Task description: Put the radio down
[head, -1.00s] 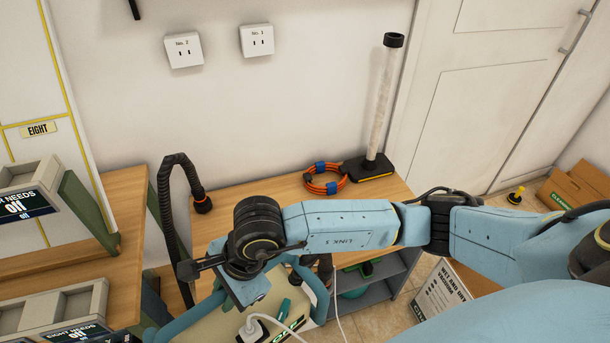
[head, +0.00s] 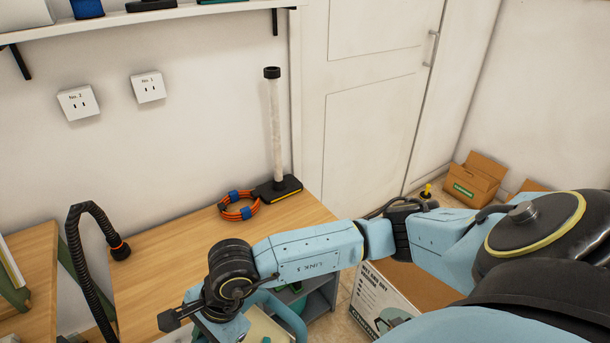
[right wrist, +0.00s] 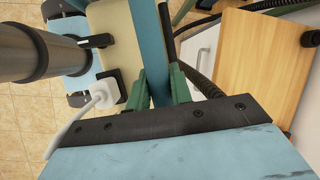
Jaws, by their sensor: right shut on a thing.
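The radio, with a cream body (right wrist: 115,35) and blue tubular bars, is in the right wrist view. My right gripper (right wrist: 165,85) has green fingers closed on one of its blue bars. A white plug (right wrist: 104,94) with a white cord sits in a black socket on the radio. In the head view only a strip of the radio (head: 262,326) shows at the bottom edge, in front of the wooden worktop. My right gripper is cut off or hidden there. What is under the radio cannot be seen. My left gripper is out of view.
The wooden worktop (head: 175,248) has clear room in its middle. An orange cable coil (head: 240,207) and a black-based clear tube (head: 276,135) stand at its far right. A black hose (head: 85,260) rises at the left. A vacuum carton (head: 390,300) stands on the floor at right.

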